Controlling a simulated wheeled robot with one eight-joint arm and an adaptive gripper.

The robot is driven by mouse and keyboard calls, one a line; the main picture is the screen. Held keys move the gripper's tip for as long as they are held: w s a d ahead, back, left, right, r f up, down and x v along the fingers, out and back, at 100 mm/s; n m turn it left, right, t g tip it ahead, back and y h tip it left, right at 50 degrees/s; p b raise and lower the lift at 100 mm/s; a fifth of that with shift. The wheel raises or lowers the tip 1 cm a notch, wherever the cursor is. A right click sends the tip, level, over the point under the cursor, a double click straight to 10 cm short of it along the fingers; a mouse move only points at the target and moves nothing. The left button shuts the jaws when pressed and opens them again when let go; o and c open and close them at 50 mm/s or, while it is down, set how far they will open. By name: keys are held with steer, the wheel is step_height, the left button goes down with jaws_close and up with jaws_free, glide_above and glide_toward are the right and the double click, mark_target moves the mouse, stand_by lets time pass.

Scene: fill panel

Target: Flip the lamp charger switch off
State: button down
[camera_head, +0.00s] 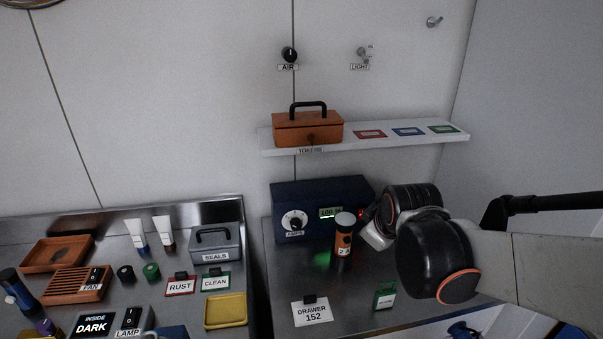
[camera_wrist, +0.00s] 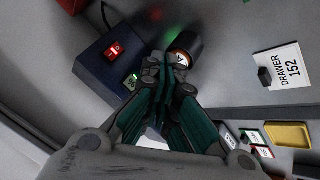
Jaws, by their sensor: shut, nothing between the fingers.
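The charger is a dark blue box (camera_head: 320,197) at the back of the right counter, with an AMPS dial (camera_head: 294,220) and a lit green display (camera_head: 330,212) on its front. A red rocker switch (camera_wrist: 113,50) shows on the box in the wrist view, beside the display (camera_wrist: 131,82). An orange and black lamp (camera_head: 343,240) stands upright before the box, with a green glow beside it. My gripper (camera_wrist: 175,68) is shut and empty, its tips close to the lamp and apart from the switch. In the head view my wrist hides the box's right end.
A shelf (camera_head: 375,140) with an orange toolbox (camera_head: 308,128) hangs above the box. A separate LAMP switch (camera_head: 131,317) is on the left counter.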

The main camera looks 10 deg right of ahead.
steer(key=shift+d, duration=0.2)
steer(key=w+d+f+n+p, duration=0.2)
steer(key=w+d+f+n, duration=0.1)
steer(key=d+f, duration=0.3)
steer(key=shift+w+f+g+h+p, duration=0.25)
steer(key=shift+w+g+h+p, duration=0.15)
steer(key=shift+w, duration=0.15)
steer(key=shift+d, duration=0.1)
steer(key=shift+w+f+b, duration=0.3)
steer(key=shift+w, duration=1.15)
steer(key=shift+w+f+b, duration=0.3)
steer(key=shift+w, duration=1.1)
steer(key=shift+w+f+b, duration=0.3)
steer(key=shift+w, duration=1.15)
steer(key=shift+w, duration=0.1)
steer(key=shift+w+f, duration=0.1)
steer(key=shift+w, duration=0.2)
